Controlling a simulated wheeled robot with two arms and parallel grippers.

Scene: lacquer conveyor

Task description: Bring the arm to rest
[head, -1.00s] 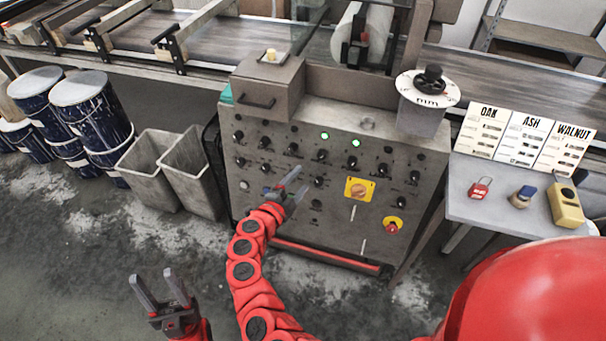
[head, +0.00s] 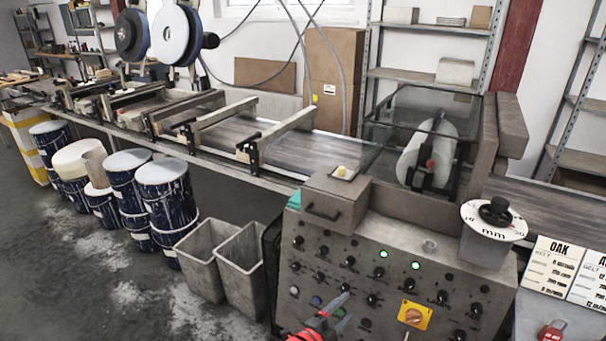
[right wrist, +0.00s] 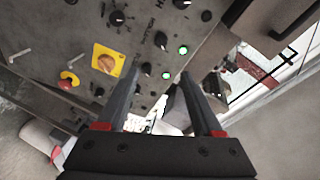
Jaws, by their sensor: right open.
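My right gripper (head: 328,317) is at the bottom edge of the head view, in front of the lower part of the grey control panel (head: 345,275). Its dark fingers are apart with nothing between them. In the right wrist view the same gripper (right wrist: 160,85) has its two fingers spread, with the panel's knobs and two green lamps beyond them. I cannot tell the exact gap between fingertips and panel. Only a little of my red right arm shows in the head view; the rest is below the frame. My left gripper is out of view.
The panel carries a yellow switch plate (head: 413,315) and a thickness dial (head: 494,222). Two grey bins (head: 240,265) stand left of it, with blue drums (head: 168,200) beyond. The conveyor (head: 290,145) runs behind.

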